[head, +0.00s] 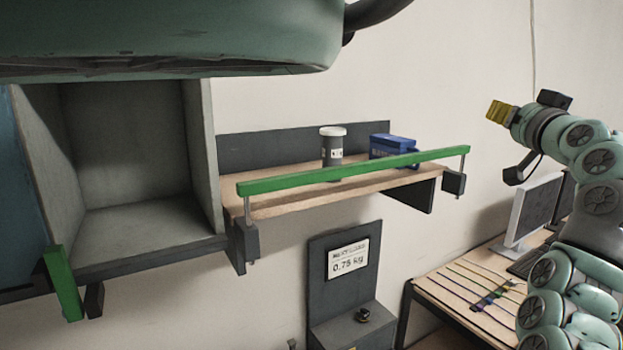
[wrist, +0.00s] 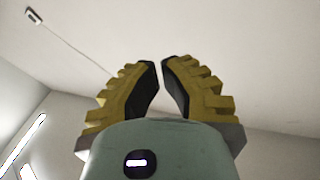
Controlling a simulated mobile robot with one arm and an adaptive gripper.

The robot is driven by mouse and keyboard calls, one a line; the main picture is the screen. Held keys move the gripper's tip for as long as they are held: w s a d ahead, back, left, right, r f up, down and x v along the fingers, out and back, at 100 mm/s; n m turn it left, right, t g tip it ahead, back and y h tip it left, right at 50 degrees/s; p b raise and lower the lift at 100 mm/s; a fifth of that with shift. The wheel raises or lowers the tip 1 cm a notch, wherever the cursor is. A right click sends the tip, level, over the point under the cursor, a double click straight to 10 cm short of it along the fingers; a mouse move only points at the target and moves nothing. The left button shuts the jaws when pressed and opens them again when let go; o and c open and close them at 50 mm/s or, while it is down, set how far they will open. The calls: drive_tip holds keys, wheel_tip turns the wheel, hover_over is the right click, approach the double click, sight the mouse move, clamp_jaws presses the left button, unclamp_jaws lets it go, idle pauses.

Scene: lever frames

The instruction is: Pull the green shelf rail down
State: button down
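The green shelf rail (head: 355,171) is a long bar along the front of a wooden wall shelf (head: 285,205) in the head view. It stands above the shelf's front edge on a thin metal rod at each end, with dark blocks below. My gripper (head: 491,111) is up at the right, pointing left, beyond the rail's right end and higher than it, apart from it. In the wrist view my gripper (wrist: 160,62) has yellow ribbed fingers with black pads. The tips almost meet and nothing is held. The rail is not in the wrist view.
A white-lidded jar (head: 332,146) and a blue box (head: 392,146) stand on the shelf behind the rail. A grey open cabinet (head: 130,150) with a green handle (head: 63,283) is at left. A desk (head: 465,285) with a monitor (head: 533,208) is below right. A weight sign (head: 347,261) hangs below.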

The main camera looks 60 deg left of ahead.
drive_tip(key=s+a+n+g, duration=0.2)
drive_tip(key=s+n+g, duration=0.2)
drive_tip(key=s, duration=0.2)
drive_tip(key=s+a+f+n+g+h+b, duration=0.1)
drive_tip(key=s+a+n+g, duration=0.2)
drive_tip(key=s, duration=0.4)
drive_tip(key=shift+s+a+n+g, duration=0.2)
drive_tip(key=shift+a+n+g, duration=0.1)
drive_tip(key=shift+n+g, duration=0.6)
drive_tip(key=p, duration=0.8)
hover_over(383, 164)
drive_tip(key=w, duration=0.1)
drive_tip(key=f, duration=0.2)
drive_tip(key=shift+w+d+f+p, duration=0.1)
drive_tip(key=shift+w+f+p, duration=0.05)
drive_tip(key=shift+f+p, duration=1)
drive_tip(key=shift+w+d+f+p, duration=0.1)
drive_tip(key=shift+f+p, duration=0.95)
drive_tip(key=shift+f, duration=0.05)
